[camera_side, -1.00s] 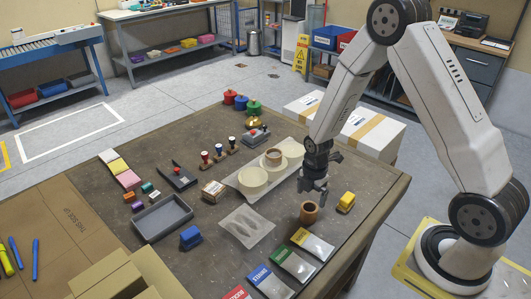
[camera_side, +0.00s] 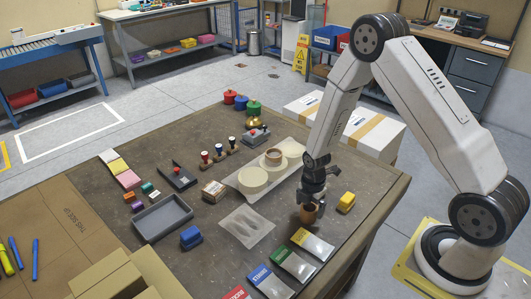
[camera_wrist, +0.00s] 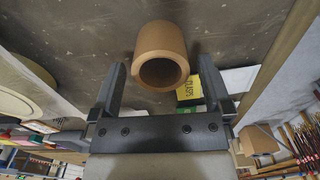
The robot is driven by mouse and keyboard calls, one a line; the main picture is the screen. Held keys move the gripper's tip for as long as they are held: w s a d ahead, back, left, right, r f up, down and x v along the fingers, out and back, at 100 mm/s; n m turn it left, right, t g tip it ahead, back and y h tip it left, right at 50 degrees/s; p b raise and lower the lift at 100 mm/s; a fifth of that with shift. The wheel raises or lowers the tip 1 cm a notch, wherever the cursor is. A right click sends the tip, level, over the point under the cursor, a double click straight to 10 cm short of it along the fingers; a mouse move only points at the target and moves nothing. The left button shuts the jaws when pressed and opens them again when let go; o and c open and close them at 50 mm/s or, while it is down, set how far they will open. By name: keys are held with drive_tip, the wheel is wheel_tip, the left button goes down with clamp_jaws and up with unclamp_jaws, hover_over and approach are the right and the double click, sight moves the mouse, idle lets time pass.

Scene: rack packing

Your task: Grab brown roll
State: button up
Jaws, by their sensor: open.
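The brown roll (camera_side: 308,215) stands upright on the dark table, a short hollow tube. In the wrist view the brown roll (camera_wrist: 162,42) shows its round open end, ahead of and between my fingers. My gripper (camera_side: 311,200) is open, just above and around the top of the roll in the side view, and hides part of it. In the wrist view my gripper (camera_wrist: 160,85) has one finger on each side of the roll, with a gap on both sides. I cannot tell how far down the fingers reach along it.
A yellow block (camera_side: 346,202) sits close to the right of the roll. Labelled packets (camera_side: 312,244) lie in front, and a clear flat package (camera_side: 247,227) lies to the left. The table edge (camera_side: 372,232) is to the right.

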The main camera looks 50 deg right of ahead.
drive_tip(key=shift+f, duration=1.5)
drive_tip(key=shift+c, duration=0.2)
drive_tip(key=c, duration=1.1)
